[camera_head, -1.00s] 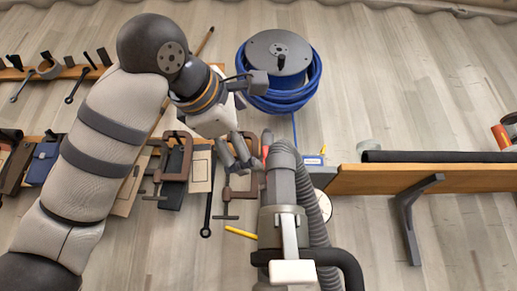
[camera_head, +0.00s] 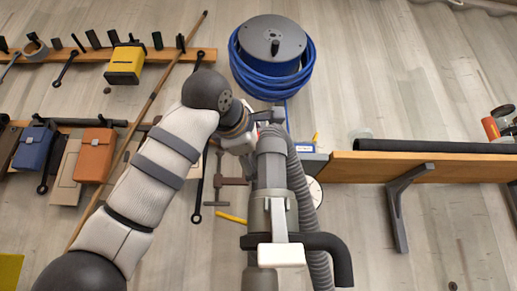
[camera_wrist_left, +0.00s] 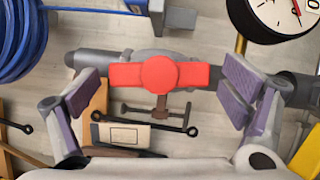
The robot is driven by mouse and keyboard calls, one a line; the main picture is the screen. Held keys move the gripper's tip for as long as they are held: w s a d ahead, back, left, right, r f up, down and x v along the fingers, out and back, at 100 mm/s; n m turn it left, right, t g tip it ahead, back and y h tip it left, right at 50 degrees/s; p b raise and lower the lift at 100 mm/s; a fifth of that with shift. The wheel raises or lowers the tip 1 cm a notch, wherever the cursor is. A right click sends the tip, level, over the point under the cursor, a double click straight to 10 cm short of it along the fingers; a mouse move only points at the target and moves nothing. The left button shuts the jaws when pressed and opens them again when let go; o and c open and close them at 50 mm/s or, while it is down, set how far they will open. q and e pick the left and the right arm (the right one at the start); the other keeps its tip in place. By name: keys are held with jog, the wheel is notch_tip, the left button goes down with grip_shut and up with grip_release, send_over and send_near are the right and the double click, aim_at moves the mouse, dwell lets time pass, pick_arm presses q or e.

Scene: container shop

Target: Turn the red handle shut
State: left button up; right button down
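The red handle (camera_wrist_left: 160,74) is a flat bar with a round hub, seen in the left wrist view. It lies along a grey pipe (camera_wrist_left: 84,58) that runs across the picture behind it. My left gripper (camera_wrist_left: 163,84) is open, with one purple-padded finger beyond each end of the bar. I see no contact between the fingers and the handle. In the head view my left arm reaches to the upper end of the large grey pipe assembly (camera_head: 270,215), and the handle is mostly hidden there. My right gripper is not in view.
A blue hose reel (camera_head: 272,45) hangs above the pipe assembly. A wooden shelf (camera_head: 410,165) is to its right. A round gauge (camera_wrist_left: 282,12) is close by at upper right in the left wrist view. Tools and pouches, including an orange pouch (camera_head: 96,155), hang on the left.

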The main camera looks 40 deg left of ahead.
pick_arm(q)
jog(key=c, duration=0.8)
jog(key=n+y, duration=0.1)
jog(key=n, duration=0.2)
jog(key=n+t+y, duration=0.1)
jog(key=n, duration=0.2)
jog(key=shift+f, duration=0.15)
jog(key=o, duration=1.1)
jog(key=shift+o, duration=0.2)
jog(key=v, duration=0.7)
jog(key=shift+s+f, duration=0.2)
